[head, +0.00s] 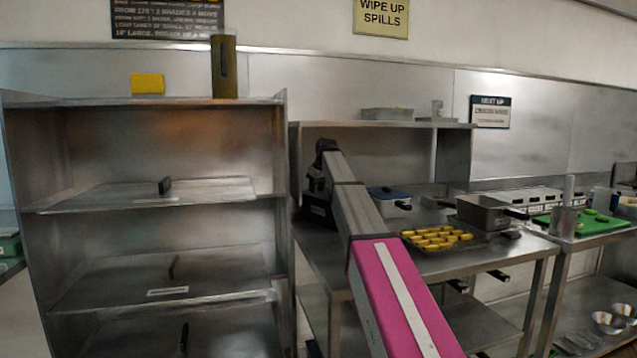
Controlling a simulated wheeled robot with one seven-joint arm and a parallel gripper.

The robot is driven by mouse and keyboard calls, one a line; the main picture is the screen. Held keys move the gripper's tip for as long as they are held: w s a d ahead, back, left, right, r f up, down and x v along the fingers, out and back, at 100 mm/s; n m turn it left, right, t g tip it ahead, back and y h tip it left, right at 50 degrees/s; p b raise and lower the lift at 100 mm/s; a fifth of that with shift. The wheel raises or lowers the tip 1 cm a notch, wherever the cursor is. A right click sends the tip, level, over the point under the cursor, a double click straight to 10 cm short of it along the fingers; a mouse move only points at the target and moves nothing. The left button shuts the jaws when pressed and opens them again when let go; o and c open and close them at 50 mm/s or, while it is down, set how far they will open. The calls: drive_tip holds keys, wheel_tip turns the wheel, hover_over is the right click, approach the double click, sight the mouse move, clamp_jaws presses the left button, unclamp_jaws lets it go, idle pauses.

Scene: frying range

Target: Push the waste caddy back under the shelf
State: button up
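My arm reaches away from the lower right toward the left end of the steel bench, under a wall shelf (390,125). My gripper (317,183) is at its far end, dark and small, and its fingers cannot be made out. A dark, box-like shape (318,210) stands on the bench just below my gripper, by the side of the tall rack. It may be the waste caddy, but my arm hides part of it. I cannot tell whether my gripper touches it.
A tall steel rack (160,228) stands close on the left, with an olive canister (224,66) and yellow block (147,84) on top. Right of my arm are a blue-topped item (388,193), a tray of yellow pieces (437,238), a steel pan (484,212) and a green board (580,222).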

sight(313, 207)
drive_tip(key=shift+x, duration=3.5)
clamp_jaws()
